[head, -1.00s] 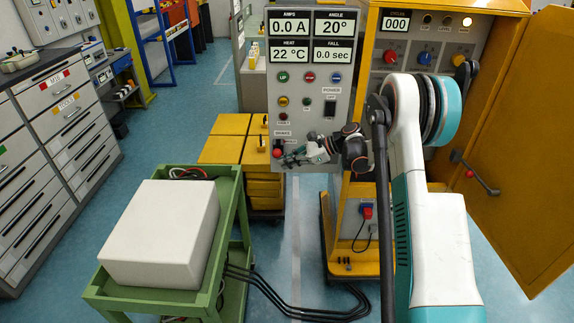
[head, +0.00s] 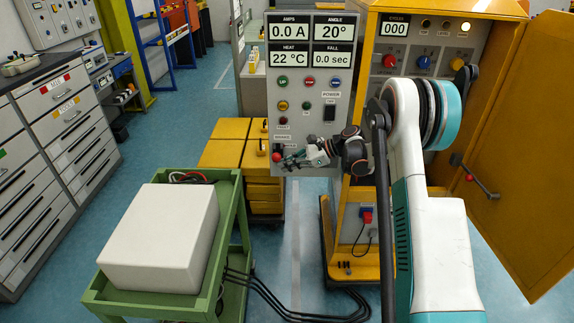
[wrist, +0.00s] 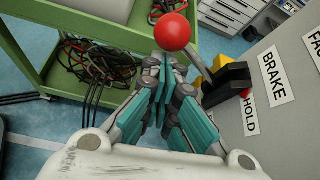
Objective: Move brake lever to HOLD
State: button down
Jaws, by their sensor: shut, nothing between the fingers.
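The brake lever has a red ball knob (wrist: 173,32) on a grey rod running to a black pivot (wrist: 228,80) on the grey panel.
The grey control panel (head: 345,100) reads angle 20° and 0.0 A. A green cart (head: 232,205) with a white box (head: 160,237) stands at front left. Yellow boxes (head: 225,153) are behind the lever. An open yellow cabinet door (head: 520,190) is at right.

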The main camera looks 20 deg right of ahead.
jog(key=s+d+r+p, duration=0.1)
jog(key=s+d, duration=0.2)
jog(key=d, duration=0.6)
jog(key=shift+r, duration=0.2)
dwell(0.4)
